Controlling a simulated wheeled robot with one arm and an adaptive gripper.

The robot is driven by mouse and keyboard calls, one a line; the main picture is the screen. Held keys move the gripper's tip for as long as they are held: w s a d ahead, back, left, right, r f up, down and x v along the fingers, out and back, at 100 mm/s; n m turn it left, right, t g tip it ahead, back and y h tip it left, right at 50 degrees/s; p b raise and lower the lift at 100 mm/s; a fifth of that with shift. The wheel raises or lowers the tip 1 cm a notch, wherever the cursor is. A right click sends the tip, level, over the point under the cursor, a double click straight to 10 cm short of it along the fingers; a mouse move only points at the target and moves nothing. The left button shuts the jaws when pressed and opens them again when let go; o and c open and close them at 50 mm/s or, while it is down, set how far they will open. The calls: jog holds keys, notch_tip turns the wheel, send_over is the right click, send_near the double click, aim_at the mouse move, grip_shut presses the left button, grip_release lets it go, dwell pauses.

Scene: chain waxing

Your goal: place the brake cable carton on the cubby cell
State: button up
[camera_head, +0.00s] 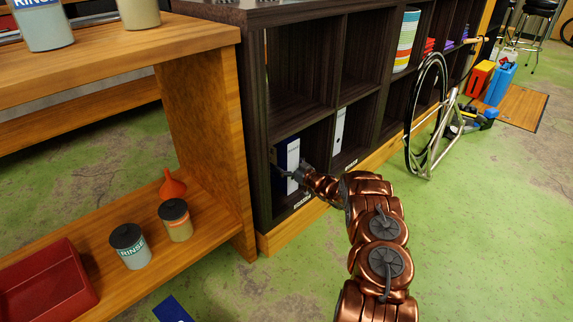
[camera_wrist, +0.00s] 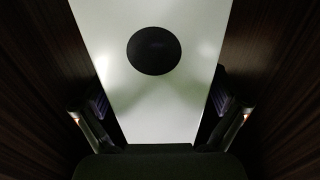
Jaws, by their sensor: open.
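A white, blue-sided upright box (camera_head: 292,152), apparently the brake cable carton, stands in the lower left cubby cell (camera_head: 315,140) of the dark shelf. My gripper (camera_head: 297,177) reaches into that cell at the box's front. In the wrist view, the box's white face (camera_wrist: 155,100) with a black round spot fills the middle. My open fingers (camera_wrist: 160,122) are on either side of its near end; whether they touch it is unclear. Dark wood cell walls (camera_wrist: 45,85) stand close on both sides. The box's base is partly hidden by my gripper.
A white binder (camera_head: 339,130) stands in the neighbouring cell to the right. A wooden bench (camera_head: 205,130) at the left holds rinse jars (camera_head: 128,245), an orange funnel (camera_head: 172,186) and a red tray (camera_head: 45,285). A bicycle frame (camera_head: 440,120) leans farther right; the green floor is open.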

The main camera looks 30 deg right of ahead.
jog(key=shift+s, duration=0.1)
jog(key=p, duration=0.4)
send_near(298, 159)
notch_tip(298, 159, down, 2)
jog(key=w+a, duration=0.2)
jog(key=a, duration=0.1)
jog(key=w+r+g+h, duration=0.1)
jog(key=w+d+r+g+h, duration=0.1)
jog(key=w+r+h, duration=0.1)
jog(key=shift+w+d+r+g, duration=0.1)
jog(key=shift+w+r+g, duration=0.1)
jog(key=shift+g, duration=0.2)
jog(key=s+a+r+m+g+h, duration=0.3)
jog(key=s+a+r+g+h, duration=0.2)
jog(key=s+a+r+g, duration=0.5)
jog(key=s+a+r+g+y, duration=0.1)
jog(key=s+a+r+g, duration=0.1)
jog(key=s+a, duration=0.7)
jog(key=s+a+r+g+y, duration=0.1)
jog(key=s+a+r+g, duration=0.2)
jog(key=s+a, duration=0.6)
jog(key=s+a+r+g+y, duration=0.2)
jog(key=s+a+r, duration=0.3)
jog(key=s, duration=2)
jog(key=a+g, duration=0.1)
jog(key=a, duration=0.3)
jog(key=shift+a+n, duration=0.25)
jog(key=shift+n, duration=0.05)
